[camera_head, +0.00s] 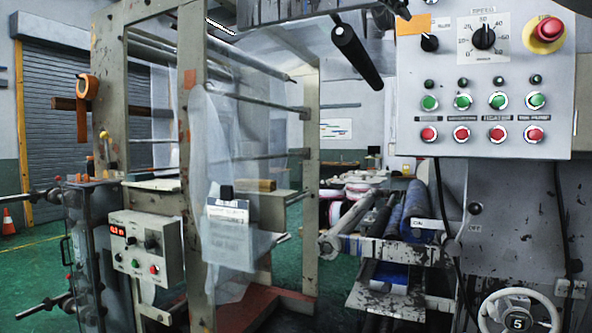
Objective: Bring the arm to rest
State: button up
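My gripper and arm do not show clearly in the head view, so I cannot see whether the gripper is open or shut. A film machine fills the view. Its control panel (463,125) at the upper right carries a speed dial (484,37), a red emergency stop button (549,29), a row of green buttons and a row of red buttons below them. A black cylindrical handle (357,57) hangs tilted at the top centre.
A tall metal frame (195,150) with rollers and clear film stands at left centre. A small control box (147,246) with a red display is on its lower left. A numbered handwheel (517,318) is at the lower right. Green floor (30,275) shows at the left, with an orange cone (8,222).

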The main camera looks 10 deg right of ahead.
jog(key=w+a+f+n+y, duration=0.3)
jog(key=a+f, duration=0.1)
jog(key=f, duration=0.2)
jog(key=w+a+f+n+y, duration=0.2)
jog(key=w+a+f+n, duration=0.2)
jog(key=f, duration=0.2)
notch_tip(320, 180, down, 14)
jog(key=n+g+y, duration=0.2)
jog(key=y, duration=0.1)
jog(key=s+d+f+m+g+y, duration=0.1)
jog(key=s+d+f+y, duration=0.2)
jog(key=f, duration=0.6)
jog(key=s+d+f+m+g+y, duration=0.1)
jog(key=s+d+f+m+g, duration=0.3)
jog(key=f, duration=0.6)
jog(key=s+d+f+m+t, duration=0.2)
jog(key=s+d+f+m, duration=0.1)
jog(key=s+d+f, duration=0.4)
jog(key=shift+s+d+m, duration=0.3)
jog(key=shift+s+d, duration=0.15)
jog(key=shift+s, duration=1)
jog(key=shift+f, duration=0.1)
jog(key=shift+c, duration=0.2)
